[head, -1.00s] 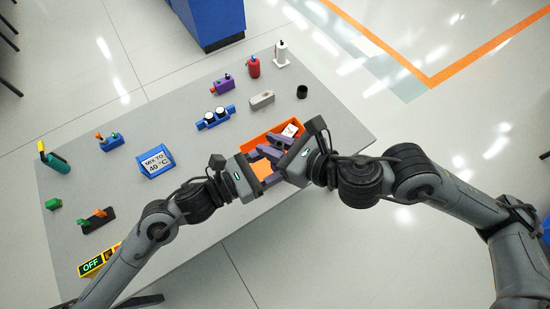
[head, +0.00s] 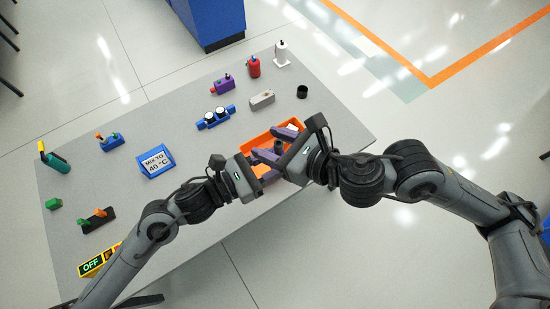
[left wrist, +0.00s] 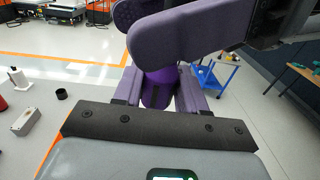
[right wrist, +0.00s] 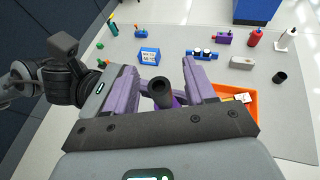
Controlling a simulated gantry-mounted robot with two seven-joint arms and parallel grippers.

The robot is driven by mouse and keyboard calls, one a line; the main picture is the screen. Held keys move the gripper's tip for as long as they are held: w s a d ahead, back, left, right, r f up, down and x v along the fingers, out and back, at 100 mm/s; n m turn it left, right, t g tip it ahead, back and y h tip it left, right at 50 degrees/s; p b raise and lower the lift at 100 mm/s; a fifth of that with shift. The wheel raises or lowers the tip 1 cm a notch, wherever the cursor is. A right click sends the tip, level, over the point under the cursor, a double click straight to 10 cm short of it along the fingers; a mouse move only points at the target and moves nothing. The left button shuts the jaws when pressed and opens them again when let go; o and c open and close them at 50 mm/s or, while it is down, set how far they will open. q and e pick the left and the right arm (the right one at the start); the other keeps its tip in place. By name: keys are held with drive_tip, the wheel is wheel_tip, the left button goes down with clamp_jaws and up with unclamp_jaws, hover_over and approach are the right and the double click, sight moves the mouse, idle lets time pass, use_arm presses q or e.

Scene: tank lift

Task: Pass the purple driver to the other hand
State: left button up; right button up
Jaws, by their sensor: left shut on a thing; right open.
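The purple driver (left wrist: 158,88) is between the fingers of my left gripper (left wrist: 160,82), which is shut on it. In the right wrist view the driver (right wrist: 162,94) shows a dark round end pointing toward that camera. My right gripper (right wrist: 164,76) is open, with its purple fingers spread on either side of the driver and apart from it. In the head view my right gripper (head: 268,144) meets my left gripper (head: 254,160) over the orange bin, and their fingers hide most of the driver. A right finger crosses the top of the left wrist view.
The orange bin (head: 257,140) is below the grippers on the grey table (head: 200,165).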

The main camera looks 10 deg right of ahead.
wheel_tip(320, 180, up, 9)
wheel_tip(320, 180, up, 9)
drive_tip(key=m+t, duration=0.4)
drive_tip(key=m, duration=0.5)
hover_over(273, 150)
drive_tip(key=w+d, duration=0.1)
drive_tip(key=w, duration=0.2)
wheel_tip(273, 150, up, 3)
drive_tip(key=d+m+t+h, duration=0.2)
drive_tip(key=m+t, duration=0.1)
drive_tip(key=m, duration=0.4)
drive_tip(key=s+d+f+m+g+h, duration=0.1)
drive_tip(key=d+f+m+g+h, duration=0.2)
drive_tip(key=f+m, duration=0.55)
drive_tip(key=s+d+f+m+g+h, duration=0.2)
drive_tip(key=d+f+m, duration=0.4)
drive_tip(key=f, duration=0.4)
drive_tip(key=s+d+f+m+g+h, duration=0.1)
drive_tip(key=d+f+m+g+h, duration=0.15)
drive_tip(key=f+m, duration=0.7)
drive_tip(key=s+f+m+g, duration=0.2)
drive_tip(key=s+f+g, duration=0.4)
drive_tip(key=s+f, duration=1)
drive_tip(key=shift+s+d+f+y, duration=0.15)
drive_tip(key=shift+d+f+y, duration=0.2)
drive_tip(key=shift+f+y, duration=0.1)
